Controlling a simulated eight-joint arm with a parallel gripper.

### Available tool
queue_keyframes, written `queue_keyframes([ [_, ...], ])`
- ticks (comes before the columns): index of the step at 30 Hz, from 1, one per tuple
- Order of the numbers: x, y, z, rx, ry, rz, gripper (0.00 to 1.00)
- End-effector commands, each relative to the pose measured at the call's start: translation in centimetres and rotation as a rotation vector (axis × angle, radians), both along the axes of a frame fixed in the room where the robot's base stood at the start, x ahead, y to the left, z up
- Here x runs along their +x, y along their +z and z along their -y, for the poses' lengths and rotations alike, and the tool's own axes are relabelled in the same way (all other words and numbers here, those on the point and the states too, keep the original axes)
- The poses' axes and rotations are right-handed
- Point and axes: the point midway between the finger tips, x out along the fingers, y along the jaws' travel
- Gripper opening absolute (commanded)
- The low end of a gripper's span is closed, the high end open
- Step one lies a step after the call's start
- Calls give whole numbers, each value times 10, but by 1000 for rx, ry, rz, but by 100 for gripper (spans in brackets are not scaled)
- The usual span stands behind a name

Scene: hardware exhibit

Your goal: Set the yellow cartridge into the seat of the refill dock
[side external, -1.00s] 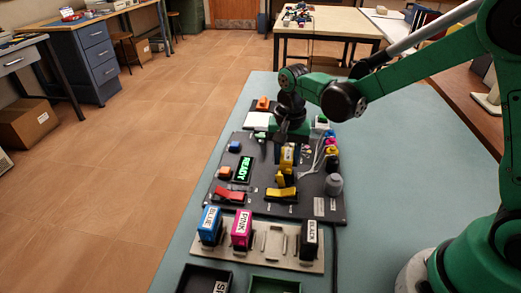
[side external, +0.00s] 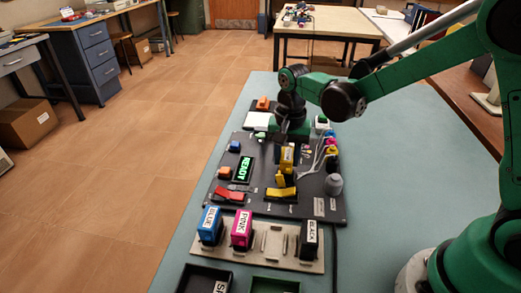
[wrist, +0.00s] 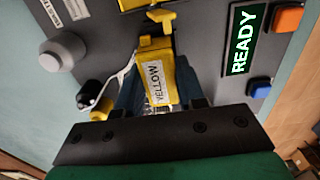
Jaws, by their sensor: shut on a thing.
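The yellow cartridge (side external: 287,159), with a white label reading YELLOW, stands on the dark refill dock (side external: 312,206). In the wrist view the cartridge (wrist: 157,82) sits between the blue fingers of my gripper (wrist: 158,98), which is shut on it. My gripper (side external: 288,146) reaches over the dock from the far side. A yellow latch-like part (side external: 282,192) lies on the dock just in front of the cartridge. The seat under the cartridge is hidden, so I cannot tell how deep it sits. The dock's display (side external: 243,169) glows green with READY.
A pale rack (side external: 275,261) in front holds blue (side external: 210,225), pink (side external: 242,229) and black (side external: 309,239) cartridges, with an empty slot between. A red rocker (side external: 229,194) and a grey knob (side external: 333,184) stand on the dock.

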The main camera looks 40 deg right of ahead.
Motion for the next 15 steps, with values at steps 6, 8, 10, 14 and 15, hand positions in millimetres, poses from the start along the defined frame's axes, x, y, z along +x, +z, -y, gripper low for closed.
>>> queue_keyframes([
  [6, 0, -2, 0, 0, 0, 0, 0],
  [8, 0, -2, 0, 0, 0, 0, 0],
  [10, 0, -3, 0, 0, 0, 0, 0],
  [14, 0, -5, 0, 0, 0, 0, 0],
  [15, 0, -5, 0, 0, 0, 0, 0],
])
